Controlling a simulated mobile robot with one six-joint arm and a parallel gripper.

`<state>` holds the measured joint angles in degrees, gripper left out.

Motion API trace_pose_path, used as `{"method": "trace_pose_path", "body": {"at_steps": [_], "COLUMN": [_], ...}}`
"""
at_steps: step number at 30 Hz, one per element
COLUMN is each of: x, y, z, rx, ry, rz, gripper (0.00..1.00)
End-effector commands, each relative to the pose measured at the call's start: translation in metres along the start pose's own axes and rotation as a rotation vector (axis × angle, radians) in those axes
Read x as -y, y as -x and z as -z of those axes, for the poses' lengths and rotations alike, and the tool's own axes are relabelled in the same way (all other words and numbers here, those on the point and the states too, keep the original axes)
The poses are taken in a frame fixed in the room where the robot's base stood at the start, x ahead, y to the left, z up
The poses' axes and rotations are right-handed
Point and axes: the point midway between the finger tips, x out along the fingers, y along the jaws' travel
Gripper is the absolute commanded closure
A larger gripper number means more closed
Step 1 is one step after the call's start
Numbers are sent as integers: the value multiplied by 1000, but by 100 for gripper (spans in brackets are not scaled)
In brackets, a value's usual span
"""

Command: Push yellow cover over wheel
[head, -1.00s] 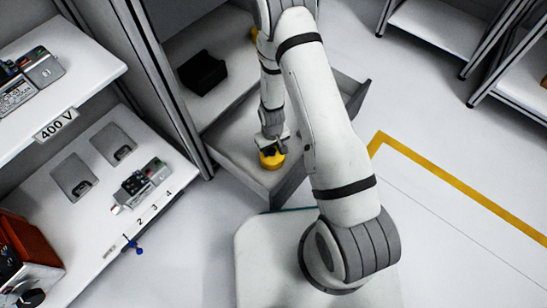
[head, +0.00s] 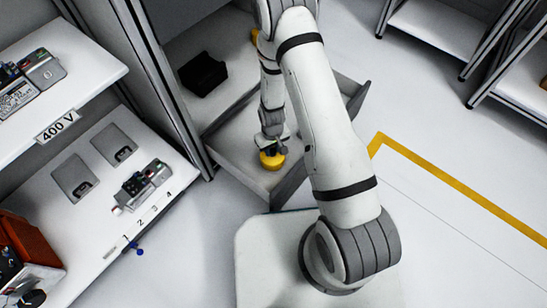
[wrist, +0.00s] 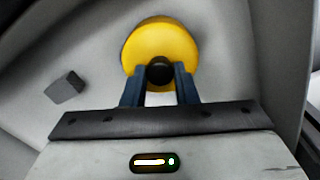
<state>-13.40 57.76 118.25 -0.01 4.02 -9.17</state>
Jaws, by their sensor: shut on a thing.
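The yellow cover (head: 271,161) is a round yellow piece low in the open grey drawer, near its front corner. It also shows in the wrist view (wrist: 160,36), with a round dark knob (wrist: 160,71) on its near side. My gripper (wrist: 160,78) is shut on the knob, one dark blue finger on each side. In the head view my gripper (head: 271,148) is right above the cover. I cannot make out a wheel; whether one lies under the cover is hidden.
The drawer (head: 232,160) has raised walls close around my gripper. A black box (head: 203,74) lies behind the drawer. A small grey block (wrist: 67,87) lies left of the cover in the wrist view. A white shelf (head: 110,205) with devices stands at the left.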

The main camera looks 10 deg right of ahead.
Motion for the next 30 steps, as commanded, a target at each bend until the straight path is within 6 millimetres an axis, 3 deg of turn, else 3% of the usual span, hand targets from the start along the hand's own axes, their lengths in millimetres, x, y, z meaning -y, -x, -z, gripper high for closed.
{"method": "trace_pose_path", "body": {"at_steps": [17,30], "x": [0,-2], "y": [62,68], "z": [0,3], "rx": [-2,-2], "ry": [0,-6], "rz": [0,0], "gripper": [100,100]}}
